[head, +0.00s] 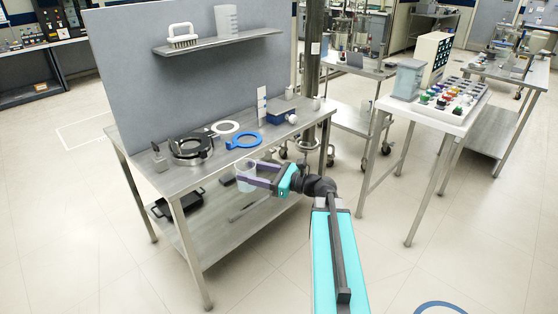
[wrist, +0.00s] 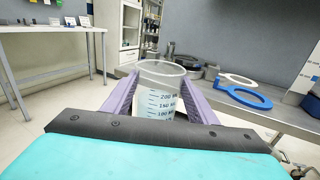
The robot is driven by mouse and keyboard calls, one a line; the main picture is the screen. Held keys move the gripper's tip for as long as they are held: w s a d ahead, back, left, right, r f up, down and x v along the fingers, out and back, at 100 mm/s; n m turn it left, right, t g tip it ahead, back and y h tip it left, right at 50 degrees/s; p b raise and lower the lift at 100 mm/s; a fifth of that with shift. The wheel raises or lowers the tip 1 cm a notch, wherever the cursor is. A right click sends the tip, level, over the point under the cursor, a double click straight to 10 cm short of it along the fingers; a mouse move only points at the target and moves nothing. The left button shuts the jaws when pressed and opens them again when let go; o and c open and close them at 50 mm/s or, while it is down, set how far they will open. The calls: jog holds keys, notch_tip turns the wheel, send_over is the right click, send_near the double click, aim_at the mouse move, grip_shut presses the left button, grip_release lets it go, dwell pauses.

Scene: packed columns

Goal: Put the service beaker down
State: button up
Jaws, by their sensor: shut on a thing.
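The service beaker (wrist: 160,90) is a clear, graduated beaker with blue marks, upright between the purple fingers of my gripper (head: 256,178). My gripper is shut on the beaker. In the head view the beaker (head: 246,176) is held in front of the steel bench's (head: 180,182) front edge. The wrist view shows the bench top behind and to the right of the beaker. The beaker's lower part is hidden by the gripper body in the wrist view.
On the bench are a black clamp ring (head: 191,148), a white ring (head: 224,127), a blue ring (head: 243,140) and a blue box (head: 282,110). A wall shelf (head: 218,42) holds a brush (head: 182,36) and another beaker (head: 226,20). The bench's front left is bare.

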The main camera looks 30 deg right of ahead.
jog(key=a+f+n+g+y, duration=0.1)
jog(key=a+f+g+y, duration=0.1)
jog(key=a, duration=0.7)
jog(key=s+a+f+n+g+y, duration=0.1)
jog(key=a+f+n, duration=0.1)
jog(key=a, duration=0.7)
jog(key=shift+s+f+g+y, duration=0.15)
jog(key=shift+f+g+y, duration=0.2)
jog(key=shift+g+y, duration=0.05)
jog(key=shift+a, duration=0.1)
